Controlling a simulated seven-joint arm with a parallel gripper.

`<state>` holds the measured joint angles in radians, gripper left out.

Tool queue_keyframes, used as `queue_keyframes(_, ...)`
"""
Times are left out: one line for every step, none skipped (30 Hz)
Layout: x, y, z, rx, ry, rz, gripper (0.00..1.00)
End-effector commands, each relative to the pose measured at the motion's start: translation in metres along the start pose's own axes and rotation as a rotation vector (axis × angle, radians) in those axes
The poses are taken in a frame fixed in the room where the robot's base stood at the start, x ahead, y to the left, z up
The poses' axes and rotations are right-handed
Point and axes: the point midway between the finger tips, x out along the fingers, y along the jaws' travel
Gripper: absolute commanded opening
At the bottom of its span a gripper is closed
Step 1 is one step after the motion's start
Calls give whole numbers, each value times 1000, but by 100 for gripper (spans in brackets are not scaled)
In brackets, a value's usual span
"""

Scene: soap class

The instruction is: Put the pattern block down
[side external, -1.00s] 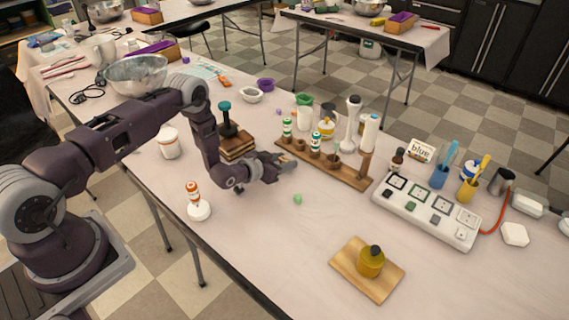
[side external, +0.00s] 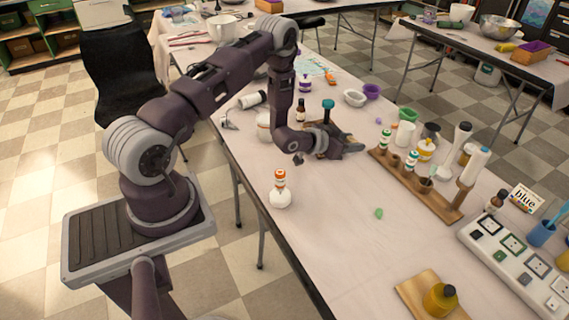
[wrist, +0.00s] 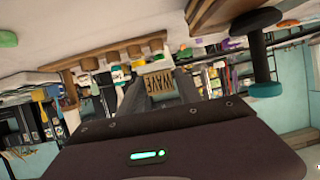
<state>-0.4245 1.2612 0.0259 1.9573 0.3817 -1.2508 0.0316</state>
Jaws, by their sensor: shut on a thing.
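In the wrist view, my gripper (wrist: 158,82) is shut on the pattern block (wrist: 160,85), a small wooden block with dark letters that seem to read "WAVE" upside down. The block sits between the two fingers. In the side view, my gripper (side external: 345,147) is low over the white table, just in front of a wooden stack (side external: 312,127). The block cannot be made out there. Whether it touches the table is unclear.
A black stamp with a teal top (side external: 327,111) stands at the wooden stack. A wooden rack (side external: 420,185) with bottles is to the right. A small green piece (side external: 379,213) lies on clear table in front. A bottle (side external: 280,180) stands on a round white piece nearer me.

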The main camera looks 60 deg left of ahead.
Motion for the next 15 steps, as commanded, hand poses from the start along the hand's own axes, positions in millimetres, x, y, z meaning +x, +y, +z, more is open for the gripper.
queue_keyframes(-15,-20,10,-11,-8,-31,2)
queue_keyframes(-25,-32,16,-19,-9,-50,2)
queue_keyframes(-40,-48,23,-28,-10,-77,2)
queue_keyframes(-52,-60,29,-38,-12,-99,2)
queue_keyframes(-65,-71,35,-49,-13,-122,2)
queue_keyframes(-82,-85,41,-64,-14,-153,2)
queue_keyframes(-96,-95,46,-77,-13,-176,2)
queue_keyframes(-108,-103,49,-88,-11,-198,2)
queue_keyframes(-124,-112,53,-106,-9,-227,2)
queue_keyframes(-134,-118,55,-117,-7,-246,2)
queue_keyframes(-144,-123,57,-126,-5,-263,2)
queue_keyframes(-154,-128,59,-138,-3,-282,2)
queue_keyframes(-160,-131,60,-145,-2,-294,2)
queue_keyframes(-165,-133,60,-150,1,-304,2)
queue_keyframes(-168,-135,62,-155,2,-312,2)
